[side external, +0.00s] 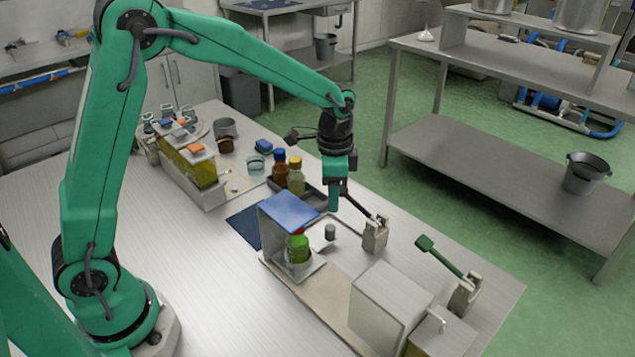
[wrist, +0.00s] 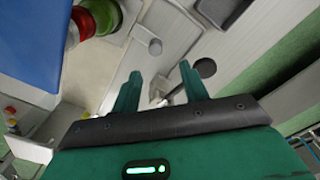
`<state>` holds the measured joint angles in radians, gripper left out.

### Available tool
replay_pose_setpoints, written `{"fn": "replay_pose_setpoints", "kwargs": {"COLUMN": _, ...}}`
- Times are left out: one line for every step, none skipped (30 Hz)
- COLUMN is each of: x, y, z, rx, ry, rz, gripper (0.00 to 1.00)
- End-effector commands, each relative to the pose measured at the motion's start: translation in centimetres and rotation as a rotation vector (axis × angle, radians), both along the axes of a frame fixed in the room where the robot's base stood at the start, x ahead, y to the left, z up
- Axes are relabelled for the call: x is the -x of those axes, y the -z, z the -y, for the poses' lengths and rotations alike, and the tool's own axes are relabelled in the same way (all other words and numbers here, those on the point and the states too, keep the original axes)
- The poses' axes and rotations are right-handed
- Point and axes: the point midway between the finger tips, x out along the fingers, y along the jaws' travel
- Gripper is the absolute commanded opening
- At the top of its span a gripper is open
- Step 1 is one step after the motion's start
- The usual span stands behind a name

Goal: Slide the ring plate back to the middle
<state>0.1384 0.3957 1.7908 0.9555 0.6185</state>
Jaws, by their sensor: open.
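A pale flat plate (side external: 318,240) with a short grey knob (side external: 330,232) lies beside the blue-topped housing (side external: 288,208); I take it for the ring plate, though no ring shape shows clearly. The wrist view shows the plate (wrist: 135,52) and its knob (wrist: 155,47) just beyond my fingertips. A green bottle with a red cap (side external: 298,246) stands inside the housing. My gripper (side external: 334,205) points down above the plate area, near the black lever (side external: 361,203). In the wrist view my gripper (wrist: 160,72) is open, with nothing between its fingers.
A green-handled lever (side external: 445,256) and a pale box (side external: 388,305) stand at the near right. A crate with yellow-green contents (side external: 195,172) stands farther left. The left front of the table (side external: 215,285) is clear.

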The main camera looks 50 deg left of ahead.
Motion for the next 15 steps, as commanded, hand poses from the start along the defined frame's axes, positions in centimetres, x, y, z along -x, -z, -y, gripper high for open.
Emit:
{"fn": "replay_pose_setpoints", "kwargs": {"x": 0.4, "y": 0.3, "z": 0.1, "rx": 0.0, "ry": 0.014, "rz": 0.0, "gripper": 0.44}}
{"fn": "replay_pose_setpoints", "kwargs": {"x": 0.6, "y": 0.4, "z": 0.2, "rx": 0.0, "ry": 0.02, "rz": 0.0, "gripper": 0.44}}
{"fn": "replay_pose_setpoints", "kwargs": {"x": 0.7, "y": 0.5, "z": 0.2, "rx": 0.0, "ry": 0.026, "rz": 0.001, "gripper": 0.44}}
{"fn": "replay_pose_setpoints", "kwargs": {"x": 0.8, "y": 0.6, "z": 0.3, "rx": 0.0, "ry": 0.029, "rz": 0.001, "gripper": 0.44}}
{"fn": "replay_pose_setpoints", "kwargs": {"x": 0.8, "y": 0.6, "z": 0.3, "rx": 0.0, "ry": 0.03, "rz": 0.001, "gripper": 0.44}}
{"fn": "replay_pose_setpoints", "kwargs": {"x": 0.8, "y": 0.6, "z": 0.3, "rx": 0.0, "ry": 0.031, "rz": 0.001, "gripper": 0.44}}
{"fn": "replay_pose_setpoints", "kwargs": {"x": 0.8, "y": 0.6, "z": 0.3, "rx": 0.0, "ry": 0.031, "rz": 0.001, "gripper": 0.44}}
{"fn": "replay_pose_setpoints", "kwargs": {"x": 0.8, "y": 0.6, "z": 0.3, "rx": 0.0, "ry": 0.03, "rz": 0.001, "gripper": 0.44}}
{"fn": "replay_pose_setpoints", "kwargs": {"x": 0.8, "y": 0.7, "z": 0.3, "rx": 0.001, "ry": 0.03, "rz": 0.001, "gripper": 0.44}}
{"fn": "replay_pose_setpoints", "kwargs": {"x": 0.8, "y": 0.7, "z": 0.3, "rx": 0.0, "ry": 0.03, "rz": 0.0, "gripper": 0.44}}
{"fn": "replay_pose_setpoints", "kwargs": {"x": 0.8, "y": 0.8, "z": 0.3, "rx": 0.0, "ry": 0.03, "rz": 0.0, "gripper": 0.44}}
{"fn": "replay_pose_setpoints", "kwargs": {"x": 0.8, "y": 0.9, "z": 0.3, "rx": 0.0, "ry": 0.03, "rz": 0.0, "gripper": 0.44}}
{"fn": "replay_pose_setpoints", "kwargs": {"x": 0.8, "y": 1.1, "z": 0.3, "rx": 0.0, "ry": 0.029, "rz": 0.0, "gripper": 0.44}}
{"fn": "replay_pose_setpoints", "kwargs": {"x": 0.8, "y": 1.3, "z": 0.3, "rx": -0.001, "ry": 0.029, "rz": -0.001, "gripper": 0.44}}
{"fn": "replay_pose_setpoints", "kwargs": {"x": 0.8, "y": 1.5, "z": 0.3, "rx": -0.001, "ry": 0.029, "rz": -0.001, "gripper": 0.44}}
